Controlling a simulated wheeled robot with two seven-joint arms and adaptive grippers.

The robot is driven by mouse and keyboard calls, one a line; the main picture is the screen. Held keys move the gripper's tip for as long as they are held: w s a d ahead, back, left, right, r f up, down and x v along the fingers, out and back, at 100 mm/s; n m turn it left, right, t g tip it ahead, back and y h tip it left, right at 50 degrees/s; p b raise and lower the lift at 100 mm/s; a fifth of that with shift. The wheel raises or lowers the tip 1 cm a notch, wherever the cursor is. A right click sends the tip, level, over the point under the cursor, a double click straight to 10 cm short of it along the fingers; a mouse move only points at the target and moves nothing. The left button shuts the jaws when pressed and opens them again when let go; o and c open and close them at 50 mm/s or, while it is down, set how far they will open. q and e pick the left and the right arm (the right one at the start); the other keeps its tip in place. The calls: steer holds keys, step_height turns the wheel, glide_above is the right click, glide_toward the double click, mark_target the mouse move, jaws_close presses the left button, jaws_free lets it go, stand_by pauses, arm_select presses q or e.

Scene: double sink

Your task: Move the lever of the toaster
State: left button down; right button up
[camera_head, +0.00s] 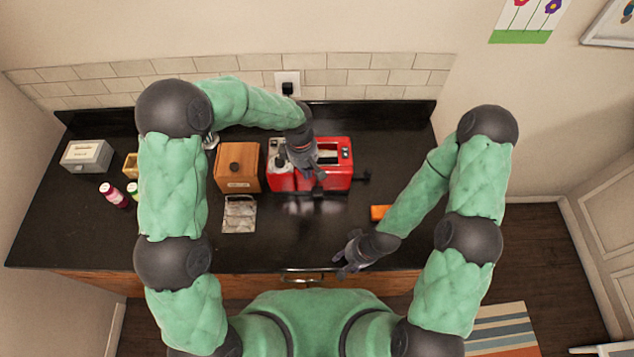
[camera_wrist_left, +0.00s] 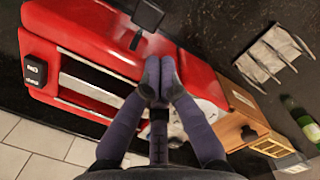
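The red toaster (camera_head: 340,170) stands on the counter below the wall socket; it fills the upper left of the left wrist view (camera_wrist_left: 85,40). A black lever-like part (camera_head: 363,177) sticks out at its right end. In the left wrist view a black paddle on a thin stem (camera_wrist_left: 148,14) shows beside the toaster; I cannot tell whether it is the same part. My left gripper (camera_head: 313,175) is over the toaster, its fingertips together and empty (camera_wrist_left: 160,77), apart from the paddle. It hides part of the toaster. My right gripper (camera_head: 341,262) is open and empty at the counter's front edge.
A wooden box (camera_head: 237,167) stands just left of the toaster, with a grey patterned item (camera_head: 239,214) before it. A grey box (camera_head: 87,156) and bottles (camera_head: 113,195) are further left. An orange block (camera_head: 380,212) lies beside my right forearm. The counter's front middle is clear.

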steer(key=shift+w+d, duration=0.1)
steer(key=shift+w, duration=0.15)
arm_select(q)
steer(key=shift+s+d+r, duration=0.1)
steer(key=shift+s+r, duration=0.4)
steer(key=shift+r, duration=0.3)
arm_select(e)
steer(key=shift+w, duration=0.15)
steer(key=shift+r, duration=0.15)
